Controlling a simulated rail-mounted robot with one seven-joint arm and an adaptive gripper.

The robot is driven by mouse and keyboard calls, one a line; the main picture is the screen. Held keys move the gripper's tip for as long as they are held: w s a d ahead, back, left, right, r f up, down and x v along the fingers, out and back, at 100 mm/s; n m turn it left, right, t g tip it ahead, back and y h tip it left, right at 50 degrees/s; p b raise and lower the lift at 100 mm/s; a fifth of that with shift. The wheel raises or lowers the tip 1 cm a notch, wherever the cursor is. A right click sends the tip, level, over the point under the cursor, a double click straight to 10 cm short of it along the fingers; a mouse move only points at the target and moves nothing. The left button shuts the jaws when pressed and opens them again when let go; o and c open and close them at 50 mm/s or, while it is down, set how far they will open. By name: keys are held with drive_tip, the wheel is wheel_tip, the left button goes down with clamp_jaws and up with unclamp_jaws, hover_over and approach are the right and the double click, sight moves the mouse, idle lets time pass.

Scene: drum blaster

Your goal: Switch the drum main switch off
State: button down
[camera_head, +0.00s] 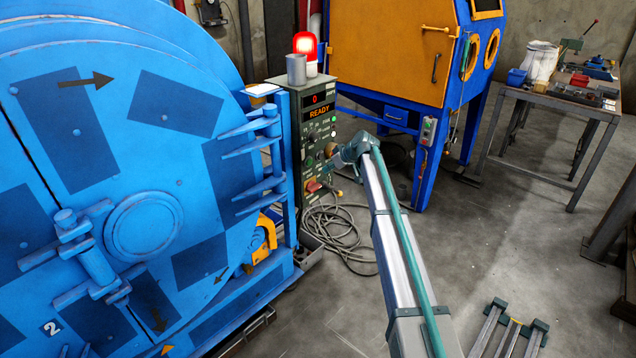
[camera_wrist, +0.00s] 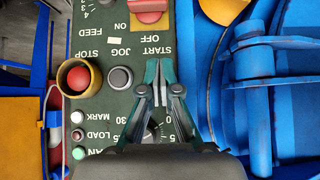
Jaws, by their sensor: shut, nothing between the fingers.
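The green control panel (camera_head: 320,125) stands beside the blue drum (camera_head: 110,170) in the head view. The main switch, a red knob on a yellow plate (camera_head: 313,185), is low on the panel. How the knob is turned is unclear. My gripper (camera_wrist: 160,75) is shut and empty over the panel, its fingertips below the knob in the picture, near the START lettering. In the head view my gripper (camera_head: 328,178) is small, close to the panel front.
A red stop button in a yellow ring (camera_wrist: 78,77) and a grey button (camera_wrist: 119,79) lie left of the fingers. Blue drum parts (camera_wrist: 258,105) stand close on the right. A red beacon (camera_head: 305,45) glows above the panel. Cables (camera_head: 340,232) lie on the floor.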

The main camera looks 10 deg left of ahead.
hover_over(312, 188)
drive_tip(key=s+d, duration=0.2)
wheel_tip(312, 188, down, 7)
drive_tip(key=shift+w+a+f, duration=0.1)
drive_tip(key=shift+a+f, duration=0.05)
drive_tip(key=shift+f, duration=0.9)
drive_tip(key=shift+w+a+f, duration=0.1)
drive_tip(key=shift+f, duration=0.9)
drive_tip(key=shift+d+f+b, duration=0.1)
drive_tip(key=shift+d+b, duration=0.1)
drive_tip(key=shift+b, duration=0.2)
